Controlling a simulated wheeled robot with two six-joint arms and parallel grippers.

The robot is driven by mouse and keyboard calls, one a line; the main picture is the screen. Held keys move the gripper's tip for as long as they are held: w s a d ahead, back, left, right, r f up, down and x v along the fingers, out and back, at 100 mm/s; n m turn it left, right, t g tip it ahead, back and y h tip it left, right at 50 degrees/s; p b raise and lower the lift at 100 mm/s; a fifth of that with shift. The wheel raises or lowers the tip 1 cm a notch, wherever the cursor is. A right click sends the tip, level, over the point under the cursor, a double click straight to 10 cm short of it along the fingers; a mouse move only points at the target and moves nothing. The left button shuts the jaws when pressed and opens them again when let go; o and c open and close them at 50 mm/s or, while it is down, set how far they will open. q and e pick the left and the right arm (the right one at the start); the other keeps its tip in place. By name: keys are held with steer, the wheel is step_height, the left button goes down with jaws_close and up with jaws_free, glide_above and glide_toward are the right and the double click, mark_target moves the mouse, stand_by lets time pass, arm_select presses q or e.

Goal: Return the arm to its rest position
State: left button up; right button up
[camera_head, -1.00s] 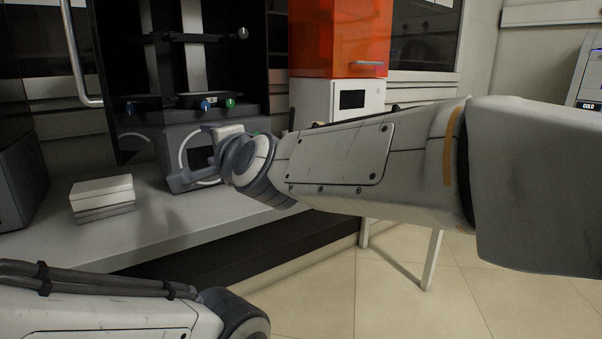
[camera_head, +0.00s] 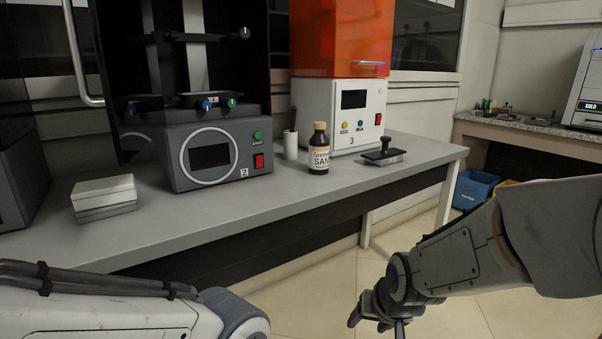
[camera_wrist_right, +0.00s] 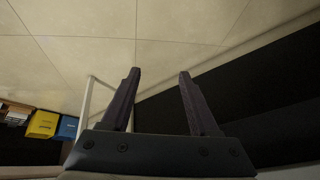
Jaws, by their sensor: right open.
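My right arm comes in from the right in the head view, low and in front of the bench. Its gripper (camera_head: 368,318) hangs over the tiled floor, clear of the bench. In the right wrist view the two dark fingers of the right gripper (camera_wrist_right: 158,78) are spread apart with nothing between them. My left arm lies across the lower left of the head view; its gripper is out of the picture.
The grey bench (camera_head: 300,190) holds a dark machine (camera_head: 210,155), an orange-topped machine (camera_head: 340,40), a brown bottle (camera_head: 319,150), a black stamp-like tool (camera_head: 384,153), a white cup (camera_head: 290,145) and stacked white boxes (camera_head: 104,192). A blue bin (camera_head: 474,188) stands on the floor at right.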

steer(key=s+d+f+n+g+h, duration=0.1)
steer(key=s+d+f+n+g, duration=0.15)
steer(key=s+d+f, duration=0.4)
steer(key=s+a+r+n+g+y, duration=0.1)
steer(key=s+a+r+n, duration=0.25)
steer(key=s+a, duration=0.35)
steer(key=s+a+r+n+g, duration=0.25)
steer(key=s+a+r, duration=0.25)
steer(key=s+a, duration=0.25)
step_height(320, 180, up, 38)
steer(key=p, duration=3.8)
steer(key=shift+t+p, duration=0.3)
steer(key=shift+p, duration=0.1)
steer(key=shift+a, duration=0.1)
